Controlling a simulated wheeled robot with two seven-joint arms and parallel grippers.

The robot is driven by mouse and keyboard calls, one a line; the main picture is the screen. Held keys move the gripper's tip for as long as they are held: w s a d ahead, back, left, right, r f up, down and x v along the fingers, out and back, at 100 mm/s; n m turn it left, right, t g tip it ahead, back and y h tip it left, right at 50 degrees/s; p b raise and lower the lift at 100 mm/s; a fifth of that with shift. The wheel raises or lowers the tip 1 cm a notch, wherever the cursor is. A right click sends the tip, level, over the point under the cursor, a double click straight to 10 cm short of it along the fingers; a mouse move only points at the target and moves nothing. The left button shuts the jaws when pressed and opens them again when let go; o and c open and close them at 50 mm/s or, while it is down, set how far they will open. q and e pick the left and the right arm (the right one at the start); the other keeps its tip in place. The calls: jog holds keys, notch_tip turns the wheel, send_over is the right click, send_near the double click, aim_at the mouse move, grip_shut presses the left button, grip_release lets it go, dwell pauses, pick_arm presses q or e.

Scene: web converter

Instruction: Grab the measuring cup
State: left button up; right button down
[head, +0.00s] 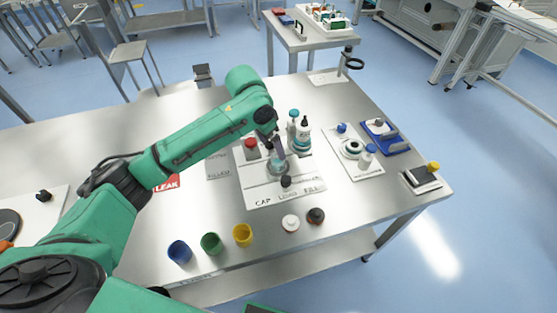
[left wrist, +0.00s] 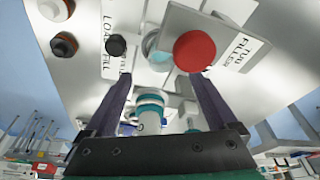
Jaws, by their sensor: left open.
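A clear cup with teal liquid (head: 277,168), which looks like the measuring cup, stands on the white labelled board on the steel table. In the left wrist view a clear, teal-tinted round rim (left wrist: 152,46) shows beside the red knob and is partly hidden by it. My left gripper (head: 274,143) is close above and behind the cup in the head view. In the left wrist view its two dark fingers (left wrist: 160,82) are apart, with nothing seen clamped between them. My right gripper is not in view.
A red knob (head: 250,148) and a black knob (head: 286,181) stand close to the cup. Teal-labelled bottles (head: 303,137) stand behind it. Blue, green and yellow cups (head: 242,235) line the front edge. A white tray (head: 366,170) is at right.

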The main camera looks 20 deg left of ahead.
aim_at(278, 159)
pick_arm(q)
jog(key=p+x, duration=0.1)
jog(key=x, duration=0.8)
jog(key=shift+w+r, duration=0.1)
jog(key=shift+w, duration=0.05)
jog(key=c, duration=1.4)
